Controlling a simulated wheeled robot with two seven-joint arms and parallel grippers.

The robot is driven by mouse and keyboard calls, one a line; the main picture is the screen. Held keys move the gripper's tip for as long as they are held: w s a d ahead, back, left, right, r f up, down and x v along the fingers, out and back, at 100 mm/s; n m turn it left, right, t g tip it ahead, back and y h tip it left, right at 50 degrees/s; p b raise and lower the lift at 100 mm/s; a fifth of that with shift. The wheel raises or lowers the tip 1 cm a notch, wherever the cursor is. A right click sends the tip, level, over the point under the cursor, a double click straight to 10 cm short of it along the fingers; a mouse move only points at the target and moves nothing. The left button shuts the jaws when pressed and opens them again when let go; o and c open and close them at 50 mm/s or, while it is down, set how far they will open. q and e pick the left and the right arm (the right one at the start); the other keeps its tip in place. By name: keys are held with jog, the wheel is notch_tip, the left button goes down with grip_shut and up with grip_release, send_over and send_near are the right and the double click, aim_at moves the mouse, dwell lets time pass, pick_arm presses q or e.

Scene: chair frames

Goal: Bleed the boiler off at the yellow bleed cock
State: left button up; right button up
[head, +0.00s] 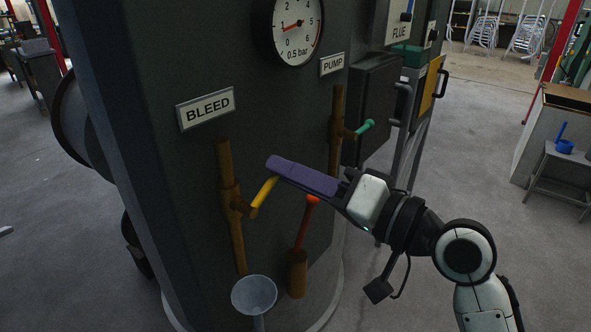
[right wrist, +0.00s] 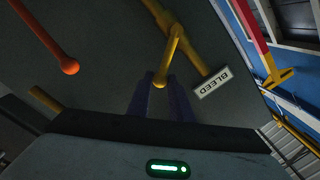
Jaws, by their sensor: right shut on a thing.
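The boiler (head: 180,60) is a tall dark-grey body with a BLEED plate (head: 205,108) on its front. Below the plate, the yellow bleed cock lever (head: 263,193) comes off a brown vertical pipe (head: 231,200) and slants up to the right. My right gripper (head: 276,168), with purple fingers, is shut on the lever's free end. In the right wrist view the yellow lever (right wrist: 171,55) runs down between the two fingertips (right wrist: 160,82). A round gauge (head: 291,30) above has its red needle near 1. A grey funnel (head: 254,294) stands below the bleed pipe. My left gripper is not in view.
An orange-red lever (head: 305,222) on a short brown stub stands close below my right fingers. A green-handled cock (head: 365,128) is under the PUMP plate (head: 332,64). A dark box (head: 372,110) sticks out at right.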

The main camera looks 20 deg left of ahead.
jog(key=shift+s+a+r, duration=0.1)
jog(key=shift+s+r, duration=0.05)
jog(key=shift+r, duration=0.05)
jog(key=shift+s+a+r+p, duration=0.25)
jog(key=shift+s+r+p, duration=0.5)
jog(key=shift+r+p, duration=0.05)
jog(key=shift+s, duration=0.1)
jog(key=shift+s+a+r, duration=0.35)
jog(key=shift+s+r, duration=0.2)
jog(key=shift+s, duration=0.25)
